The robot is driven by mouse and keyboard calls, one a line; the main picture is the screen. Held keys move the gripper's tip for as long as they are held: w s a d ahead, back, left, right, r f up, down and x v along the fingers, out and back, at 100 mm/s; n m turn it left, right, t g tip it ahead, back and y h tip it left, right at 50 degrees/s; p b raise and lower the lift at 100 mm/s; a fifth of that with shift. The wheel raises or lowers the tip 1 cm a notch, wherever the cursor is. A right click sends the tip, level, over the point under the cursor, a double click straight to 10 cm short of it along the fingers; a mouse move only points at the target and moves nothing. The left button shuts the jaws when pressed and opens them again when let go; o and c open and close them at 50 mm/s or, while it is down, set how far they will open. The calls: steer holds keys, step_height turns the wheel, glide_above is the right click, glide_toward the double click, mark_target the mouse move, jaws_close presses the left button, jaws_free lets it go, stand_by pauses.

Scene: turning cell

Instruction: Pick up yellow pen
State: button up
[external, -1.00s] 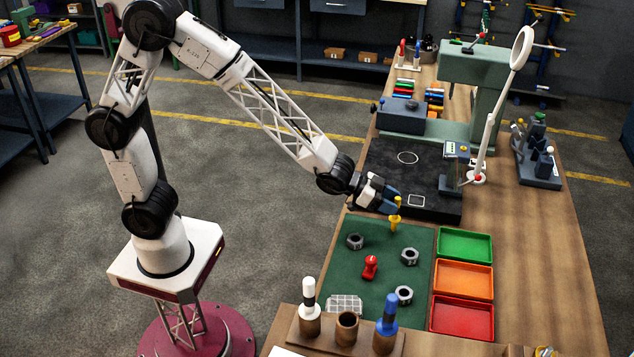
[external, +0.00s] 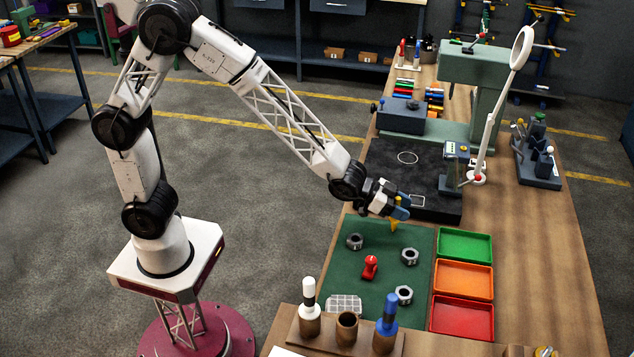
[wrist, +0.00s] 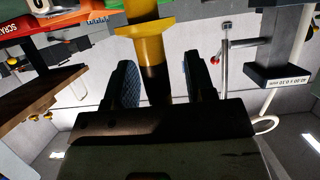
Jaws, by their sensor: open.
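The yellow pen (external: 394,224) stands near the back edge of the green mat, partly hidden behind my gripper in the external view. In the wrist view, the yellow pen (wrist: 145,32) shows a wide yellow collar and a dark section. My gripper (external: 398,212) is at the pen. In the wrist view, the two blue-padded fingers of my gripper (wrist: 161,78) are open, one on each side of the dark section. Gaps show between the pen and both fingers, wider on the right.
The green mat (external: 335,279) also bears a red piece (external: 370,267) and several nuts (external: 410,257). Green (external: 464,246), orange (external: 463,280) and red (external: 461,316) trays stand to its right. A holder (external: 347,328) with two markers is at the front. A black plate (external: 385,170) lies behind.

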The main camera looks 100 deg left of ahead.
jaws_close()
steer(key=shift+r, duration=0.2)
steer(key=shift+r, duration=0.55)
step_height(320, 180, up, 2)
steer(key=shift+r, duration=0.1)
steer(key=s+d+r, duration=0.1)
steer(key=s+d, duration=0.1)
steer(key=s, duration=1.4)
steer(key=shift+r, duration=0.15)
steer(key=shift+w, duration=0.15)
